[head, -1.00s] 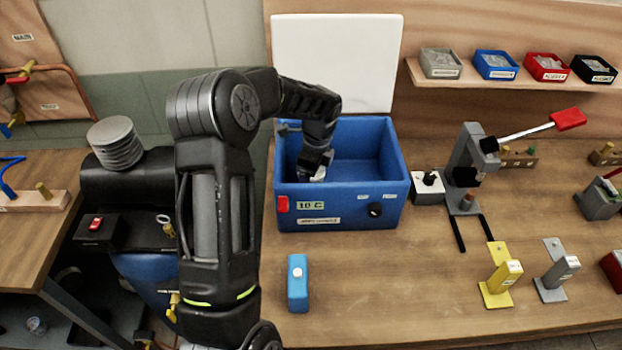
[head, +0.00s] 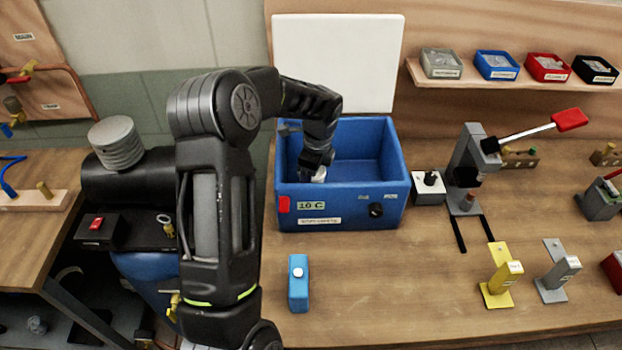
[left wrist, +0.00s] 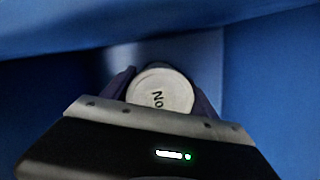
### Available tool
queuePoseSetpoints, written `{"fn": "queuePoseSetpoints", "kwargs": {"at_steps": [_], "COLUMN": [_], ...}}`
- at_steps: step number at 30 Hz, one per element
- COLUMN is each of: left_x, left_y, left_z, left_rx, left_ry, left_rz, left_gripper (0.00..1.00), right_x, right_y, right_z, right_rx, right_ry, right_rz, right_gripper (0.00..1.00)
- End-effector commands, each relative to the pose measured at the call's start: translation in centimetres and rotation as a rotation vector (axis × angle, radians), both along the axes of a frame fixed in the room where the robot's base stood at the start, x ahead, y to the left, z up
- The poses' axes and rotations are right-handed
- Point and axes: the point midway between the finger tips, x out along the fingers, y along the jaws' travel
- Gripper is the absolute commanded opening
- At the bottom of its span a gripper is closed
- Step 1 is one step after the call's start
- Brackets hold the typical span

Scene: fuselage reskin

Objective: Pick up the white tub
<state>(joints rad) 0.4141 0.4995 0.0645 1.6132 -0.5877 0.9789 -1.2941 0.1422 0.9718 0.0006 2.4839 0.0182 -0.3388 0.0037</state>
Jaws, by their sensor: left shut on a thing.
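The white tub (head: 319,175) is mostly hidden behind my left gripper and the front wall of the blue box. In the left wrist view its round pale lid (left wrist: 161,91) shows dark lettering. My left gripper (head: 313,172) reaches down into the left part of the open blue box (head: 341,208). Its fingers stand on both sides of the tub and are shut on it. Whether the tub touches the box floor cannot be seen. My right gripper is in neither view.
The box's white lid (head: 338,62) stands open behind it. A small switch box (head: 428,187) and a lever press (head: 468,165) stand to the right. A blue block (head: 298,283) lies in front. The table between it and the yellow stand (head: 499,275) is clear.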

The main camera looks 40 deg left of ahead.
Motion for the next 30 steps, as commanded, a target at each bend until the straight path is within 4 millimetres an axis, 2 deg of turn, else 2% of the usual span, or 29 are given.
{"fn": "queuePoseSetpoints", "kwargs": {"at_steps": [5, 10, 18, 24, 30], "left_x": [0.1, 0.2, 0.2, 0.1, 0.1], "left_y": [0.0, 0.0, 0.0, 0.0, 0.0], "left_z": [1.7, 4.6, 11.8, 16.0, 17.8], "left_rx": [0.001, 0.003, 0.002, 0.002, 0.001], "left_ry": [-0.004, -0.005, -0.007, -0.005, -0.002], "left_rz": [0.001, 0.000, 0.000, -0.001, 0.000], "left_gripper": [0.16, 0.16, 0.16, 0.16, 0.16], "right_x": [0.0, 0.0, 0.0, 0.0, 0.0], "right_y": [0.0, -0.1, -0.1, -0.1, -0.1], "right_z": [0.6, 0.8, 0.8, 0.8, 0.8], "right_rx": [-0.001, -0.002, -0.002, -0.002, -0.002], "right_ry": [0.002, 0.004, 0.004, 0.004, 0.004], "right_rz": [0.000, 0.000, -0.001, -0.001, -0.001], "right_gripper": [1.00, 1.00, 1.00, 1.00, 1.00]}}
